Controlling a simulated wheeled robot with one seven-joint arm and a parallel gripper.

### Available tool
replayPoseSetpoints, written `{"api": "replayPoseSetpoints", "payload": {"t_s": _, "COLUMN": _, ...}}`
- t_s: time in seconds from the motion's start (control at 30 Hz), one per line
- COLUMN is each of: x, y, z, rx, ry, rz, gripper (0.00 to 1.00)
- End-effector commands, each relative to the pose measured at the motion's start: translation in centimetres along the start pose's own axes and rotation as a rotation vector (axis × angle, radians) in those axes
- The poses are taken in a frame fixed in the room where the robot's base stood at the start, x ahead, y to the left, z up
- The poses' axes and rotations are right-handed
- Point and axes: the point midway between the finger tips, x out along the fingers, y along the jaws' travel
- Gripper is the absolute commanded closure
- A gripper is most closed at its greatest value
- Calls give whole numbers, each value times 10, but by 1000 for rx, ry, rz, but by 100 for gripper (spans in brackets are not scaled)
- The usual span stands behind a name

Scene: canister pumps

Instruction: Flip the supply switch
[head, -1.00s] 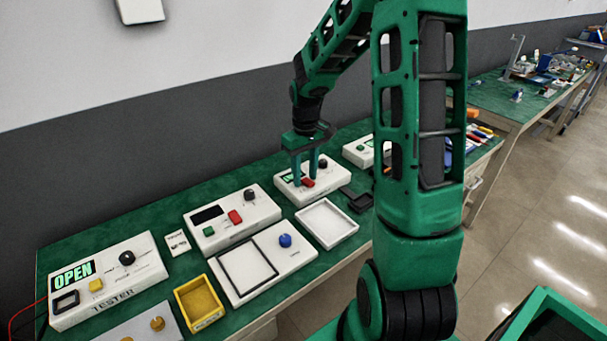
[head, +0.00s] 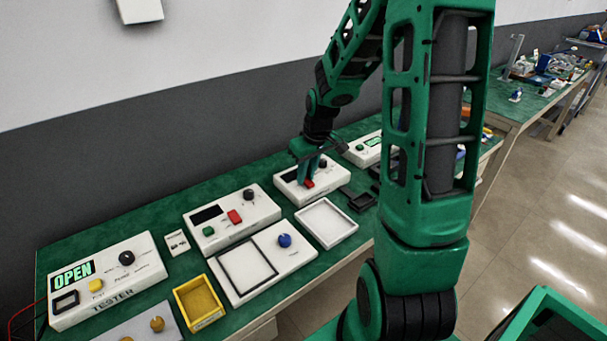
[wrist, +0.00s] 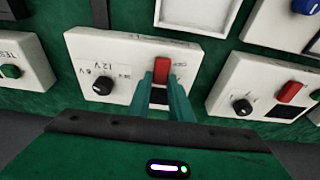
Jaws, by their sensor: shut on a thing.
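The supply is a white box (head: 333,183) with a black knob and a red switch (head: 309,184), in the middle row of the bench. In the wrist view the same box (wrist: 120,60) shows its knob (wrist: 103,86) at 6V and 12V marks, and the red switch (wrist: 162,71) beside lettering too small to read surely. My gripper (head: 307,181) is down at the box, its green fingers close together. In the wrist view my gripper (wrist: 161,82) is shut on the red switch. The fingers partly cover a dark display behind the switch; the switch's lower part is hidden.
A similar white box (head: 232,217) with a red switch stands to the left. A white tray (head: 352,232) and a black tray (head: 360,204) lie close by. Further left are a tester (head: 130,285) reading OPEN and a yellow bin (head: 216,318). Another white box (head: 353,155) stands behind.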

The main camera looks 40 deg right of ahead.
Motion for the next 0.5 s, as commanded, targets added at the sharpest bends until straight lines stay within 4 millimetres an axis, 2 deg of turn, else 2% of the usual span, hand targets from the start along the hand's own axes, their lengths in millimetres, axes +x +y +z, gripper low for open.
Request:
{"api": "replayPoseSetpoints", "payload": {"t_s": 0.47, "x": 0, "y": 0, "z": 2, "rx": 1, "ry": 53, "rz": -1, "gripper": 100}}
{"api": "replayPoseSetpoints", "payload": {"t_s": 0.5, "x": 0, "y": 0, "z": 2, "rx": 1, "ry": 53, "rz": -1, "gripper": 77}}
